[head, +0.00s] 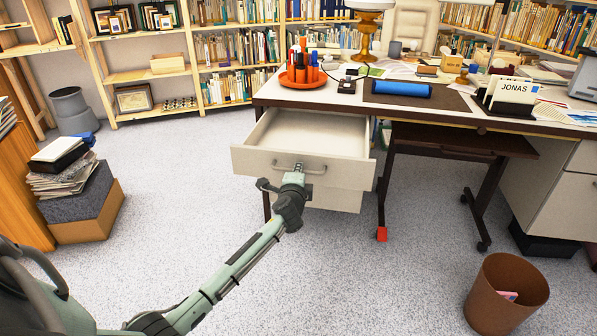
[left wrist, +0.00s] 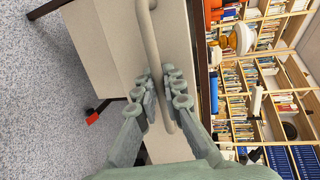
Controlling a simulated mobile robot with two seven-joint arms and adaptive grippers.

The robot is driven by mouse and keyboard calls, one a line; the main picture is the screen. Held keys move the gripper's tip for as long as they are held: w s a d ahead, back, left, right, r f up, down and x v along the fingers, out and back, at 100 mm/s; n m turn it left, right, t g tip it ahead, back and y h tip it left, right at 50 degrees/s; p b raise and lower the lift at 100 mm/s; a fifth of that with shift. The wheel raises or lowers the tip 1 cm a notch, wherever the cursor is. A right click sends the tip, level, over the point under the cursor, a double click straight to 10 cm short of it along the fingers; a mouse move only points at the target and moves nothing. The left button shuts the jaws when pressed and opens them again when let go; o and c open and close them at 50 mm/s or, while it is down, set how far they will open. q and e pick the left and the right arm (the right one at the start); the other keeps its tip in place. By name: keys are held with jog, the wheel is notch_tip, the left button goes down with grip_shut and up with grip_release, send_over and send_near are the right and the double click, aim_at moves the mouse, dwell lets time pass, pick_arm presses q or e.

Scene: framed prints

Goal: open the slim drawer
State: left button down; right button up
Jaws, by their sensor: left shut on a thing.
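The slim drawer (head: 305,165) is the top drawer under the left end of the desk. It stands pulled out, and its inside shows pale and empty. Its bar handle (head: 310,168) runs along the front face. My left gripper (head: 296,172) is at the handle, shut on it. In the left wrist view the handle (left wrist: 152,45) passes between the two fingers of the gripper (left wrist: 165,90), and the pale drawer front lies behind. A lower drawer front (head: 335,199) shows beneath, pushed in farther than the slim drawer. My right gripper is not in view.
The desk (head: 440,118) carries an orange pen tray (head: 303,78), papers and a blue roll (head: 402,89). A brown waste bin (head: 507,295) stands at the lower right. Stacked papers (head: 62,172) sit on boxes at the left. The carpet before the drawer is clear.

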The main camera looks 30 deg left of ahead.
pick_arm(q)
jog(key=c, duration=1.9)
grip_release()
jog(key=v, duration=1.2)
jog(key=s+d+f+n+g+h, duration=0.1)
jog(key=s+d+f+n+g, duration=0.15)
jog(key=s+f, duration=0.6)
jog(key=s+d+f+n+g+h, duration=0.15)
jog(key=s+f+n+g, duration=0.35)
jog(key=f, duration=0.6)
jog(key=s+d+f+n+g+h, duration=0.1)
jog(key=s+d+f+n, duration=0.1)
jog(key=s+f, duration=0.2)
jog(key=s+d+f+n+g+h, duration=0.2)
jog(key=s+d+f, duration=0.1)
jog(key=s, duration=0.8)
jog(key=shift+s+f, duration=0.3)
jog(key=shift+f, duration=0.4)
